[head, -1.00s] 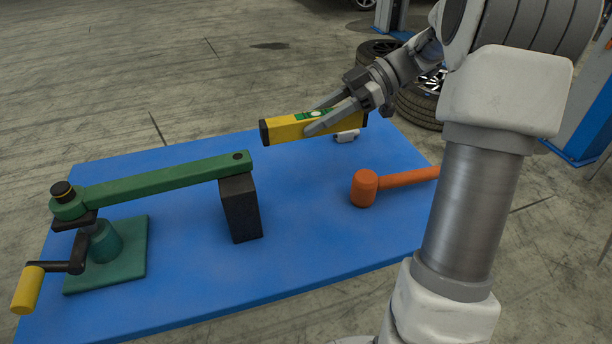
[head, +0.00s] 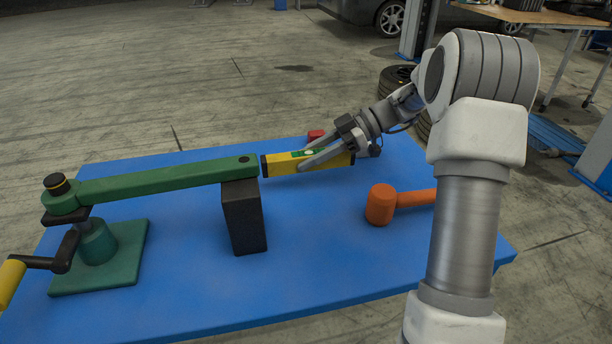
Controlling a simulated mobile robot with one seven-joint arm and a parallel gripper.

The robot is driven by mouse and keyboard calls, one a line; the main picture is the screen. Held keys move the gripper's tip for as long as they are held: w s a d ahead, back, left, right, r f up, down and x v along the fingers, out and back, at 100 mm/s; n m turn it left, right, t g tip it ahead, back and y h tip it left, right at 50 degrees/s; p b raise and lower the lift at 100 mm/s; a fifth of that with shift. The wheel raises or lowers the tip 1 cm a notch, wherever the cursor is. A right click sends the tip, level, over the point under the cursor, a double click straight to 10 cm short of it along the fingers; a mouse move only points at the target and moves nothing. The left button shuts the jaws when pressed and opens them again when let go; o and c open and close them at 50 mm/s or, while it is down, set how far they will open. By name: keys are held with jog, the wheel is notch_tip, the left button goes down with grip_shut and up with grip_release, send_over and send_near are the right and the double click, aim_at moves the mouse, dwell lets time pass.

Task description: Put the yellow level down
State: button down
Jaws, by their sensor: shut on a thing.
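The yellow level (head: 276,165) has black ends and a green vial window on top. My gripper (head: 308,157) is shut on the level around its middle, coming from the right. The level lies about flat over the back part of the blue table (head: 190,300). I cannot tell whether its underside touches the table. Its left end appears close to the free end of the green arm (head: 160,183), but I cannot tell if they touch. My fingers hide part of the level's side.
The green arm rests on a black block (head: 244,220) and joins a green stand (head: 97,255) with a yellow-handled crank (head: 12,282). An orange mallet (head: 380,205) lies at right. A small red thing (head: 316,136) sits behind the level. The front middle of the table is clear.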

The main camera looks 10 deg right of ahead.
aim_at(306, 184)
jog(key=shift+w+a+f, duration=0.25)
jog(key=shift+a+f, duration=0.05)
jog(key=shift+f, duration=0.15)
jog(key=shift+f+b, duration=0.6)
jog(key=shift+f, duration=1.15)
jog(key=shift+f+b, duration=0.2)
jog(key=shift+b, duration=0.1)
jog(key=c, duration=0.5)
grip_release()
jog(key=shift+r, duration=0.15)
